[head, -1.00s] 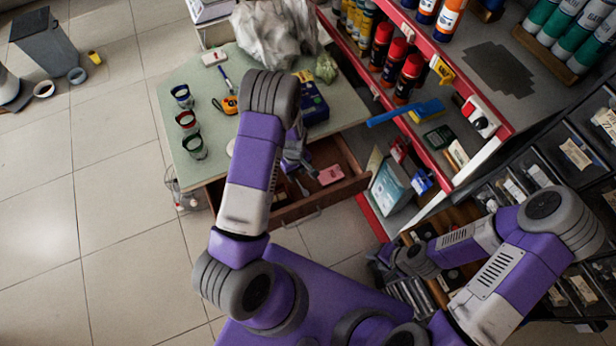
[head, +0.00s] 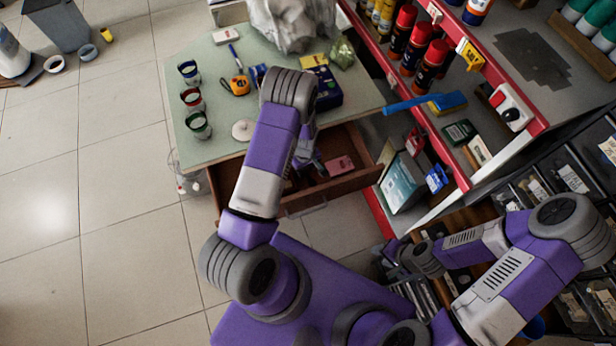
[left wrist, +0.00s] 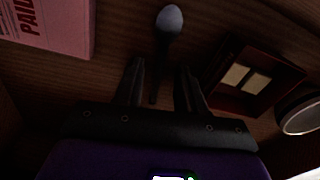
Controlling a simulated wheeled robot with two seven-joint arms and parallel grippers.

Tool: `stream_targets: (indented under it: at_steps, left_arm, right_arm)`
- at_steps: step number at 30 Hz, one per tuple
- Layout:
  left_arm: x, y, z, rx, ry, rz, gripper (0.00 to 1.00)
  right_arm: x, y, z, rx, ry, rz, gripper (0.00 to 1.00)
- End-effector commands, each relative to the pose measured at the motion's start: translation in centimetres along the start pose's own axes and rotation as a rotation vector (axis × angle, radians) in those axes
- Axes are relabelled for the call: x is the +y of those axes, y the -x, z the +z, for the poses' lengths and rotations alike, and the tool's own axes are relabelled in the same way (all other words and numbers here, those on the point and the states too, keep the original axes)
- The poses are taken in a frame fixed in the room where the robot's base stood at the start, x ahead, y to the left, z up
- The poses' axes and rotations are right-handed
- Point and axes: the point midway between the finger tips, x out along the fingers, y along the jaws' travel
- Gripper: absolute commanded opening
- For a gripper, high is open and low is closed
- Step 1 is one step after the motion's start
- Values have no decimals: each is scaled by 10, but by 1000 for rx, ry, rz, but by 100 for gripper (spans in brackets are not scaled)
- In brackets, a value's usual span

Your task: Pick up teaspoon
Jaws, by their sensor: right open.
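The teaspoon (left wrist: 168,22) lies in the open wooden drawer (head: 340,188). In the left wrist view its bowl points away from me and its handle runs down between my fingers. My left gripper (left wrist: 160,78) is open over the handle, with a gap on each side; whether the fingers reach down to its height, I cannot tell. In the head view the left gripper (head: 308,164) is inside the drawer, partly behind my arm, and I cannot make out the spoon there. My right gripper (head: 390,256) is open and empty, low beside the shelf, far from the drawer.
A pink box (left wrist: 52,22) lies left of the spoon, and a dark red box (left wrist: 250,77) and a round rimmed item (left wrist: 300,115) lie right. The green tabletop (head: 215,75) above the drawer holds cups and tools. The red-edged shelf (head: 465,100) stands right.

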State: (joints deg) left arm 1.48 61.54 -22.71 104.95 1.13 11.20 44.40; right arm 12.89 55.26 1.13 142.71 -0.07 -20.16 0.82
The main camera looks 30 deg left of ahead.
Motion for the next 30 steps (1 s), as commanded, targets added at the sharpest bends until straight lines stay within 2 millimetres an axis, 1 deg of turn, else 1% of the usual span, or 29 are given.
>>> stream_targets:
  at_steps: [1,6,8,9,14,25,28,30]
  left_arm:
    - [0,-3,0,1,0,1,39]
    - [0,-1,0,1,0,2,39]
    - [0,-1,0,1,0,1,32]
    - [0,-1,0,1,0,1,26]
    - [0,-1,0,0,0,1,1]
    - [0,0,0,1,0,1,0]
    - [1,10,0,1,0,2,0]
    - [1,22,0,1,0,3,0]
  right_arm:
    - [0,-1,0,0,0,0,43]
    - [0,0,0,0,0,0,43]
    - [0,0,0,0,0,0,43]
    - [0,0,0,0,0,0,43]
    - [0,0,0,0,0,0,43]
    - [0,0,0,0,0,0,43]
    - [-1,4,0,0,0,0,43]
    - [-3,7,0,0,0,0,43]
